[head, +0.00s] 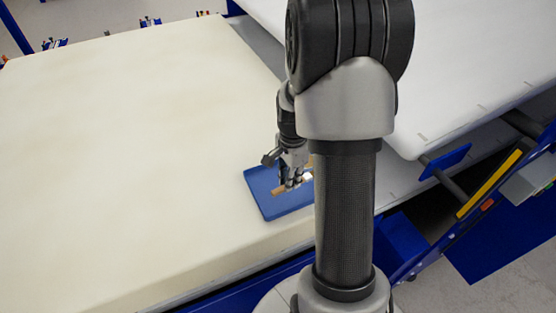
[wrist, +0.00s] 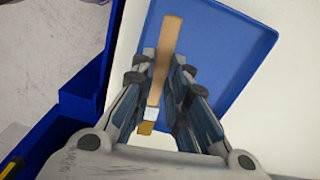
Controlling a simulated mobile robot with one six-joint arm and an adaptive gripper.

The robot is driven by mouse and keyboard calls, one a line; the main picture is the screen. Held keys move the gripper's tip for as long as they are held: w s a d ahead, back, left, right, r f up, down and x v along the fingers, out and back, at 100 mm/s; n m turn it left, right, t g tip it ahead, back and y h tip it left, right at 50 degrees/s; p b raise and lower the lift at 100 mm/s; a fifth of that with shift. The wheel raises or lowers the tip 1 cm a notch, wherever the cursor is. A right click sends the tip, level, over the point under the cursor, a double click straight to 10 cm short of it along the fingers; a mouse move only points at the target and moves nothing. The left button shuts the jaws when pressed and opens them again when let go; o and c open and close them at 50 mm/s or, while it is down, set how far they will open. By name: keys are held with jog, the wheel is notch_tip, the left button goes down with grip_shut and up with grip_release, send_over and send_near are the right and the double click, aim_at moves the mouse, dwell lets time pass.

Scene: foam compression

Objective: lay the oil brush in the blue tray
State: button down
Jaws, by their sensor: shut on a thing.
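The oil brush (wrist: 161,60) has a flat wooden handle, a pale metal band and a yellowish-brown bristle end. My gripper (wrist: 157,72) is shut on the brush, with a finger on each side of the handle. In the head view, my gripper (head: 290,184) is over the blue tray (head: 286,208), and the brush's wooden end (head: 278,191) sticks out to the left of the fingers. The blue tray also shows in the wrist view (wrist: 235,75), below the brush. I cannot tell whether the brush touches the tray floor. My arm hides the tray's right part in the head view.
The tray lies near the front edge of a large cream foam block (head: 130,130), which is otherwise clear. A white surface (head: 460,70) lies to the right. A blue frame (head: 475,210) with a yellow bar (head: 490,183) runs along the lower right.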

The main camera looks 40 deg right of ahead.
aim_at(283, 199)
jog(key=shift+m, duration=0.6)
jog(key=f+b, duration=0.2)
jog(key=w+f+b, duration=0.1)
jog(key=f+b, duration=0.1)
jog(key=f, duration=0.1)
jog(key=w+f+b, duration=0.1)
jog(key=f+b, duration=0.1)
jog(key=shift+a+f, duration=0.2)
jog(key=shift+f, duration=0.15)
jog(key=shift+f+b, duration=0.35)
jog(key=shift+b, duration=0.05)
jog(key=c, duration=1.5)
grip_release()
jog(key=shift+r, duration=0.1)
notch_tip(283, 199, up, 12)
jog(key=shift+f, duration=0.1)
